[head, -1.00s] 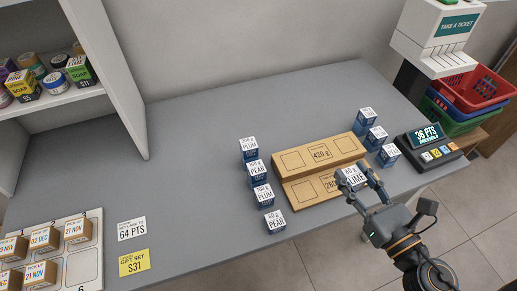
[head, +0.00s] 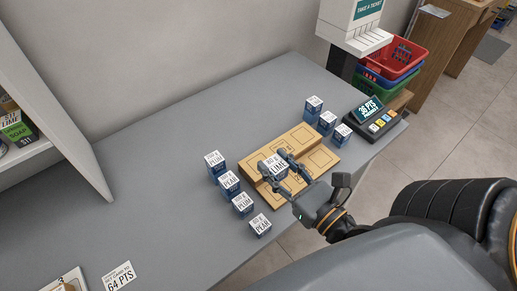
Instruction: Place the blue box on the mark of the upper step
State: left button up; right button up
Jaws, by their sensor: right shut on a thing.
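My right gripper (head: 277,167) is shut on a blue box with a white top reading LIME (head: 276,164). It holds the box over the middle of the two-step wooden stand (head: 308,131); I cannot tell whether the box touches it. The upper step is the back one, with a square mark (head: 297,138) showing at its right end. The box and fingers hide part of the stand's middle, including its labels. The lower step (head: 322,158) is in front, with an outlined square at its right. My left gripper is not in view.

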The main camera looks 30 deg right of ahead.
aim_at(272, 161)
jog(key=shift+w+d+f+b, duration=0.2)
jog(key=shift+w+f+b, duration=0.2)
jog(key=shift+w+b, duration=0.25)
jog(key=shift+w+d+f+b, duration=0.15)
jog(key=shift+w+f+b, duration=0.25)
jog(key=shift+w, duration=0.3)
jog(key=w+d+f, duration=0.1)
jog(key=w+f, duration=0.1)
jog(key=w+d+f+b, duration=0.1)
jog(key=w+f, duration=0.1)
jog(key=w, duration=0.1)
jog(key=w+d+f, duration=0.1)
jog(key=w+f, duration=0.1)
jog(key=w, duration=0.1)
jog(key=shift+b, duration=0.3)
jog(key=shift+w+d+f, duration=0.1)
jog(key=shift+w+f, duration=0.25)
jog(key=shift+f, duration=0.25)
jog(key=f, duration=0.1)
jog(key=f+b, duration=0.1)
jog(key=f, duration=0.1)
jog(key=shift+w+d+f, duration=0.1)
jog(key=shift+w+f, duration=0.2)
jog(key=shift+f, duration=0.05)
jog(key=shift+f+b, duration=0.1)
jog(key=shift+b, duration=0.2)
jog(key=o, duration=1.2)
